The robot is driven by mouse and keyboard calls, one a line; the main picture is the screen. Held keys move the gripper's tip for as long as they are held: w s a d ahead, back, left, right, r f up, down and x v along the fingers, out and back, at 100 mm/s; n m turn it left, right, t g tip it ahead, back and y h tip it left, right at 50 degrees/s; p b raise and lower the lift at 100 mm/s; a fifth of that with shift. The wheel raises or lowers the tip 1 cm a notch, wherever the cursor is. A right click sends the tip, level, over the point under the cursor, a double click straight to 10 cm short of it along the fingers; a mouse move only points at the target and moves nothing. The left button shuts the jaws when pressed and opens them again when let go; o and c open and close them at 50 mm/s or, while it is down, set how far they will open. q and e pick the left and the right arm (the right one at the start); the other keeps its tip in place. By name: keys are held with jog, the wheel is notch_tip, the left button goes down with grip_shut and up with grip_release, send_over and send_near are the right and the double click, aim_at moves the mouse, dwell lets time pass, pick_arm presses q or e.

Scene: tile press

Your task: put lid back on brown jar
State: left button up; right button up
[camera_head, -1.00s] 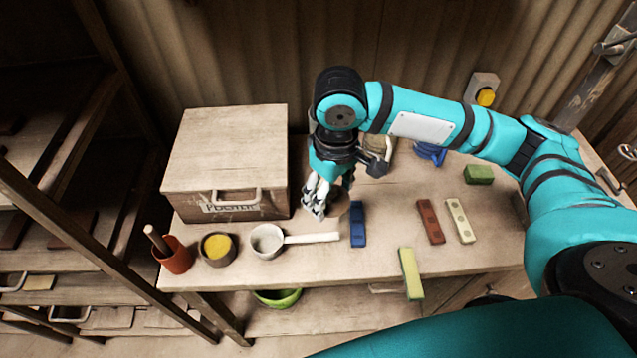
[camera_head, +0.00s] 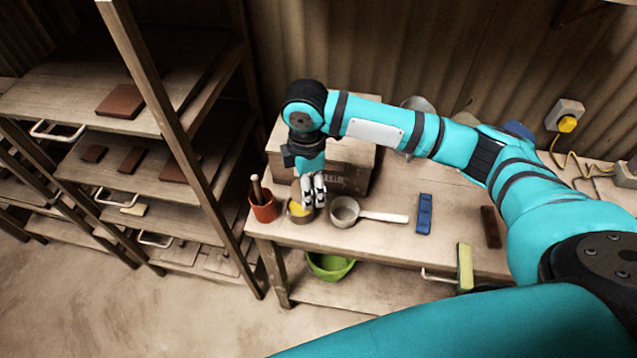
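The brown jar (camera_head: 292,216) stands near the left end of the workbench with yellow contents (camera_head: 298,208) showing at its open top. My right gripper (camera_head: 313,203) points down right at the jar's upper right side and covers part of it. Its pale fingers are close together. I cannot make out a lid between or below them, nor whether they touch the jar. No lid shows on the bare bench to the right. My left gripper is not in view.
An orange-red pot (camera_head: 263,208) with a wooden handle stands close left of the jar. A wooden box (camera_head: 350,182) stands behind. A blue block (camera_head: 424,213) lies farther right.

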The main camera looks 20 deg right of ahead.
jog(key=n, duration=0.2)
jog(key=w+f+n+p, duration=0.1)
jog(key=n, duration=0.1)
jog(key=w+n, duration=0.1)
jog(key=n, duration=0.1)
jog(key=shift+w+a+f+p, duration=0.2)
jog(key=shift+w+a+p, duration=0.05)
jog(key=shift+a+p, duration=0.15)
jog(key=n, duration=0.1)
jog(key=w+f+n+p, duration=0.1)
jog(key=n, duration=0.1)
jog(key=shift+f+n, duration=0.1)
jog(key=shift+n, duration=0.9)
notch_tip(320, 180, down, 5)
jog(key=b, duration=0.4)
jog(key=shift+w, duration=0.1)
jog(key=shift+f+b, duration=0.65)
jog(key=shift+f, duration=0.3)
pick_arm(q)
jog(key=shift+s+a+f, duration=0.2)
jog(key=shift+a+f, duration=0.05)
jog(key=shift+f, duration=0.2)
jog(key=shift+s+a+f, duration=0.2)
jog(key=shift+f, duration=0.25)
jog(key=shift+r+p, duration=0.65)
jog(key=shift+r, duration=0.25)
pick_arm(e)
jog(key=shift+f, duration=0.15)
